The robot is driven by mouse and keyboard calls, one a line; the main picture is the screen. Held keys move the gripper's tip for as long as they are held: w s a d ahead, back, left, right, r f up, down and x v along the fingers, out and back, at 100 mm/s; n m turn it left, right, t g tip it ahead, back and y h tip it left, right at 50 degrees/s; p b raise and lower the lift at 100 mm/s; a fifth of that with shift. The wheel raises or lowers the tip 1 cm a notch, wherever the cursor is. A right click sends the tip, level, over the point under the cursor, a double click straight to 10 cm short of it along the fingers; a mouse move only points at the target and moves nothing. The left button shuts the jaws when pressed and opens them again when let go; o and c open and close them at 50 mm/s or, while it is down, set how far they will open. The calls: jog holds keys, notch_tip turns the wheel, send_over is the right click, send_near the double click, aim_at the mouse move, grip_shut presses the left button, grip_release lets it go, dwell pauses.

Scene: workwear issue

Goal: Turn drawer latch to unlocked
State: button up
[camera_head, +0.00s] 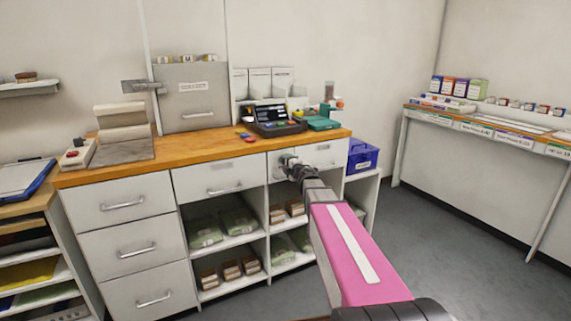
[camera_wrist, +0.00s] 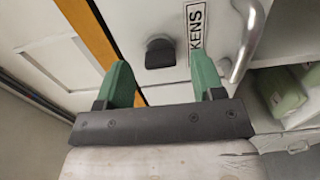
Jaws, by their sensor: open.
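The drawer latch (camera_wrist: 160,53) is a small black knob on a white drawer front, seen in the wrist view just beyond and between my fingertips. My gripper (camera_wrist: 162,80) has two green fingers, spread apart with nothing between them. The fingers do not appear to touch the latch. In the head view my gripper (camera_head: 287,160) is at the right-hand drawer (camera_head: 320,154) under the wooden counter, and my arm hides part of that drawer; the latch cannot be made out there.
The wooden counter edge (camera_wrist: 86,27) runs close to my left finger. On the counter (camera_head: 205,147) stand a terminal (camera_head: 275,120) and a grey cabinet (camera_head: 195,98). Open shelves with packages (camera_head: 238,221) lie below. A blue bin (camera_head: 363,155) stands at right. Floor to the right is clear.

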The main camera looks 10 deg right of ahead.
jog(key=v, duration=0.8)
jog(key=shift+s, duration=0.25)
jog(key=s+d+f+m+g+h, duration=0.3)
jog(key=s+f+m+h, duration=0.15)
jog(key=f+m, duration=0.2)
jog(key=s+d+f+m+g+h, duration=0.2)
jog(key=s+f+m+g+h, duration=0.15)
jog(key=f+m+h, duration=0.35)
jog(key=s+a+f+m+g+y, duration=0.2)
jog(key=s+a+f+g, duration=0.1)
jog(key=s, duration=0.3)
jog(key=s+a+f+m+g+y, duration=0.2)
jog(key=s+f+m+g, duration=0.1)
jog(key=s, duration=0.4)
jog(key=s+a+f+m+g+y, duration=0.2)
jog(key=s+a+f+m+g, duration=0.1)
jog(key=s, duration=0.3)
jog(key=shift+s+a+f+g, duration=0.2)
jog(key=shift+a+f+g, duration=0.1)
jog(key=shift+f+g, duration=0.55)
